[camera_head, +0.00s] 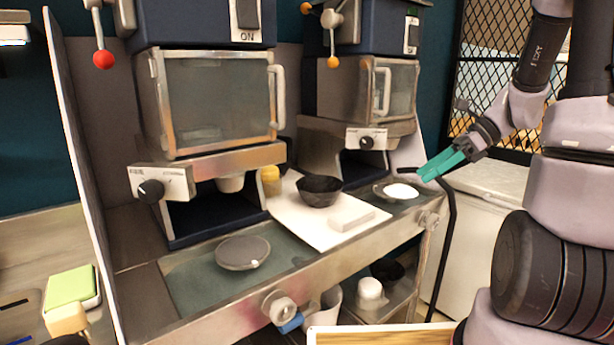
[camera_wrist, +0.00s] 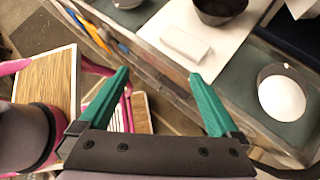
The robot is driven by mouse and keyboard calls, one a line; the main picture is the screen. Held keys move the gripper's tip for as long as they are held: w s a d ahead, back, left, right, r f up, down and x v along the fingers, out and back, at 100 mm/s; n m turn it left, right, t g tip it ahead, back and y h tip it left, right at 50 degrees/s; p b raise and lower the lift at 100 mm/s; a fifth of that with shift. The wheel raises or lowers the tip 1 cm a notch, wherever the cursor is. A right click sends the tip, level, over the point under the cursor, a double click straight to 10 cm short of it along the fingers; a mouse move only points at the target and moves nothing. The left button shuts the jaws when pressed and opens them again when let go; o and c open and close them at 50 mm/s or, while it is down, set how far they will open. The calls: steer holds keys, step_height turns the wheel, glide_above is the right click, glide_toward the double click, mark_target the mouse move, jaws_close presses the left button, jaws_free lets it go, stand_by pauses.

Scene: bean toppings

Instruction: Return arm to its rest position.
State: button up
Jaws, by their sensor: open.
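My gripper (camera_head: 441,164) has teal fingers and is at the right end of the steel counter in the head view, above and beside a small dish holding something white (camera_head: 400,191). In the wrist view the two teal fingers (camera_wrist: 160,95) are wide apart with nothing between them. The arm reaches in from the right in the head view. The dish with the white content (camera_wrist: 282,97) is right of the fingers in the wrist view, apart from them.
A dark bowl (camera_head: 319,190) and a pale block (camera_head: 351,218) sit on a white board (camera_head: 300,225). A round grey lid or plate (camera_head: 242,252) lies left. Two machines (camera_head: 215,100) stand behind. A black hose (camera_head: 449,230) hangs near my gripper. A wooden board (camera_wrist: 48,85) shows left.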

steer(key=s+a+r+n+t+h, duration=0.3)
steer(key=s+r+n+t+h, duration=0.3)
steer(key=s+r+n, duration=0.5)
step_height(320, 180, up, 3)
steer(key=n+h, duration=0.1)
steer(key=n, duration=0.6)
steer(key=shift+s+a+r+h, duration=0.2)
steer(key=shift+s+h, duration=0.1)
steer(key=shift+h, duration=0.1)
